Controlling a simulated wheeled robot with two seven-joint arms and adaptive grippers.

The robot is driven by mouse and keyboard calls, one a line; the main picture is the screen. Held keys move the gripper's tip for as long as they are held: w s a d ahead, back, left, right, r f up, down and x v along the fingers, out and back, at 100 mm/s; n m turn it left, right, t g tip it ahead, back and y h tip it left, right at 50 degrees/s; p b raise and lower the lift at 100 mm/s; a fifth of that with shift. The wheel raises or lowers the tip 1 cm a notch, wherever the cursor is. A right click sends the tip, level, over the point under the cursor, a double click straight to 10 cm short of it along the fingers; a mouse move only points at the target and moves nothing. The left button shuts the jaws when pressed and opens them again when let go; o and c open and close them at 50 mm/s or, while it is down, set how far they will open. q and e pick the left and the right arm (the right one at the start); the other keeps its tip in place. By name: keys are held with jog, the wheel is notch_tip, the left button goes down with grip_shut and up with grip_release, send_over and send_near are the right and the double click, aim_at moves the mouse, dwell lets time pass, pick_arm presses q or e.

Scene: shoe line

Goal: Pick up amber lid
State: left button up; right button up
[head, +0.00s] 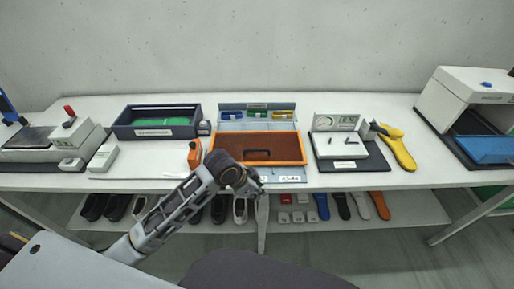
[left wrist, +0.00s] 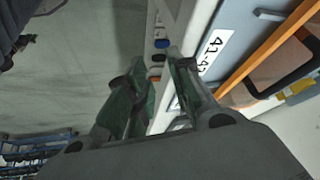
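The amber lid (head: 280,148) is a brown see-through panel with an orange frame and a dark handle (head: 257,154) near its middle. It lies on a grey-blue base at the centre of the table. My left gripper (head: 256,187) is in front of the table's near edge, just below the lid's near side in the head view, not touching the handle. In the left wrist view the gripper's fingers (left wrist: 156,78) are apart with nothing between them. The lid's orange frame and dark handle (left wrist: 283,78) show at the right there. My right gripper is out of view.
A dark blue tray (head: 119,131) stands to the left, with an orange bottle (head: 194,154) beside the lid. Blue, green and yellow pieces sit behind it. A white device (head: 338,146) and yellow-handled tool (head: 400,152) are right. Shoes and insoles fill the lower shelf (head: 405,209).

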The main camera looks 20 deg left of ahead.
pick_arm(q)
jog(key=w+r+m, duration=0.1)
jog(key=w, duration=0.1)
jog(key=w+a+r+m, duration=0.1)
jog(key=w+r, duration=0.1)
jog(key=w+r+m, duration=0.1)
jog(key=w, duration=0.1)
jog(key=shift+a+r+g, duration=0.25)
jog(key=shift+r+g, duration=0.05)
jog(key=shift+r, duration=0.1)
jog(key=w+a+r+m, duration=0.2)
jog(key=w+a+r, duration=0.5)
jog(key=r, duration=0.3)
jog(key=shift+a, duration=0.85)
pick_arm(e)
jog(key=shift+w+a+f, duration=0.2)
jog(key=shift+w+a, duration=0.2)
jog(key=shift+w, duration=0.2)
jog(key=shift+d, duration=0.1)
